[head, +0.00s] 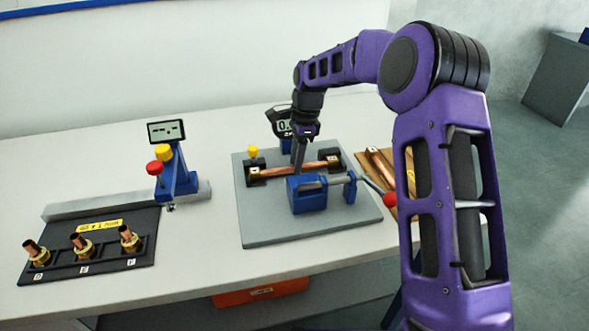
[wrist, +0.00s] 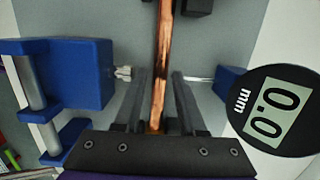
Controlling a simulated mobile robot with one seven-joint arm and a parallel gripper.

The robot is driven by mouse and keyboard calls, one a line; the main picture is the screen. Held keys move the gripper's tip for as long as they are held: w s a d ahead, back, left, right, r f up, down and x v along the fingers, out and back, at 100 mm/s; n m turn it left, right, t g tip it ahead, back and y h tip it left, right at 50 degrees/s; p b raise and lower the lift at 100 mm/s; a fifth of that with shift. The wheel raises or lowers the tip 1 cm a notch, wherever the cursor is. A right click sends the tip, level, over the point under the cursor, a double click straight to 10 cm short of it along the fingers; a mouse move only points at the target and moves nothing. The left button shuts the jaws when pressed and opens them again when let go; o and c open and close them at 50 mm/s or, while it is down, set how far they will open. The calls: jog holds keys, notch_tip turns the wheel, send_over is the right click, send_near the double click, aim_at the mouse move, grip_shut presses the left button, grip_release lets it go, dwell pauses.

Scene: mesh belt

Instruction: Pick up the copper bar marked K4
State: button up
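A copper bar (head: 315,166) lies across black end supports on the grey baseplate of a measuring fixture. My gripper (head: 299,164) points down at this bar, near its middle. In the wrist view, the bar (wrist: 163,55) runs lengthwise between the two fingers of my gripper (wrist: 158,74). A gap shows on each side, so the gripper is open and not clamped on it. Another copper bar (head: 379,160) lies on a wooden tray at the right, partly hidden behind my arm. I cannot read a K4 mark on any bar.
A blue clamp (head: 307,197) with a red-knobbed lever stands in front of the bar. A round dial reading 0.0 mm (wrist: 277,110) stands behind it. At left are a blue gauge post (head: 177,177) and a black rack (head: 135,258) with copper-tipped pieces.

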jog(key=shift+a+f, duration=0.1)
jog(key=shift+f, duration=0.5)
grip_shut()
jog(key=shift+r, duration=0.15)
dwell(0.9)
